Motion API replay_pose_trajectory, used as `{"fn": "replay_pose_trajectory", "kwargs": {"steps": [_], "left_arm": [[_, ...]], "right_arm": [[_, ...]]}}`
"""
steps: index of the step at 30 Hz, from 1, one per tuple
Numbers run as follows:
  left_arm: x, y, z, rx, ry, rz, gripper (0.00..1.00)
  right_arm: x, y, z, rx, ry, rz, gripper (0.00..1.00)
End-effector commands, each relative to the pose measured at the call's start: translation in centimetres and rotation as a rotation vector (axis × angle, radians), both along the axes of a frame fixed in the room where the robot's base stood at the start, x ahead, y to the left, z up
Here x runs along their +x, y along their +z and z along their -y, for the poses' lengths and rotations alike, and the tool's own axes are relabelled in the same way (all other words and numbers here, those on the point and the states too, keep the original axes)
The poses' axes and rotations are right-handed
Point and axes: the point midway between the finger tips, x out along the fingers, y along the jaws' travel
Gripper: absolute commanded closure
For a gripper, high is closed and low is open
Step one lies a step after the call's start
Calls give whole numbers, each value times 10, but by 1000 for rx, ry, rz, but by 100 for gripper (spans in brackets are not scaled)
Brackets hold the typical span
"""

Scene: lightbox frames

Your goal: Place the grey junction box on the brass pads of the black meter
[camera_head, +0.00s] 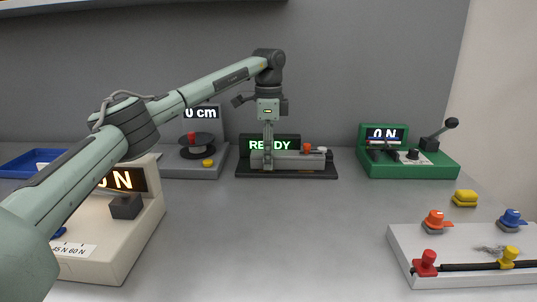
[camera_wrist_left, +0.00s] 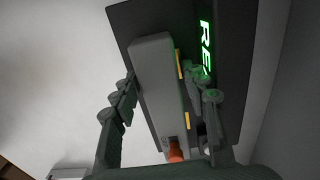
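The black meter (camera_head: 245,172) stands at the back middle, its green display reading READY. The grey junction box (camera_head: 293,160) is a long block over the meter's top; it also shows in the left wrist view (camera_wrist_left: 156,75). An orange piece (camera_wrist_left: 174,150) is at its near end there. Yellow brass pads (camera_wrist_left: 187,121) show along the box's right edge; whether it rests fully on them is hidden. My left gripper (camera_head: 268,165) points down at the box. In the wrist view its fingers (camera_wrist_left: 159,77) straddle the box, with a gap visible on the right side. My right gripper is not in view.
A cream meter (camera_head: 140,235) stands front left, with a blue tray (camera_head: 30,162) behind. A grey length device (camera_head: 205,170) is left of the black meter. A green lever device (camera_head: 425,165) and yellow block (camera_head: 465,198) are right. A white board (camera_head: 400,240) is front right. The middle table is clear.

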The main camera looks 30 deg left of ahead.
Motion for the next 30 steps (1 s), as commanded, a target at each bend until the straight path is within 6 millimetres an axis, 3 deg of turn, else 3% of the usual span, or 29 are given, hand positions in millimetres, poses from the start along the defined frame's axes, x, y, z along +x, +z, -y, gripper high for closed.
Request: {"fn": "replay_pose_trajectory", "kwargs": {"steps": [8,21,30], "left_arm": [[0,7,0,-1,0,3,56],[1,72,0,0,0,2,56],[0,78,0,0,-1,0,56]], "right_arm": [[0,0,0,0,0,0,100],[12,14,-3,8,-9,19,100],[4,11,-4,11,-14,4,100]]}}
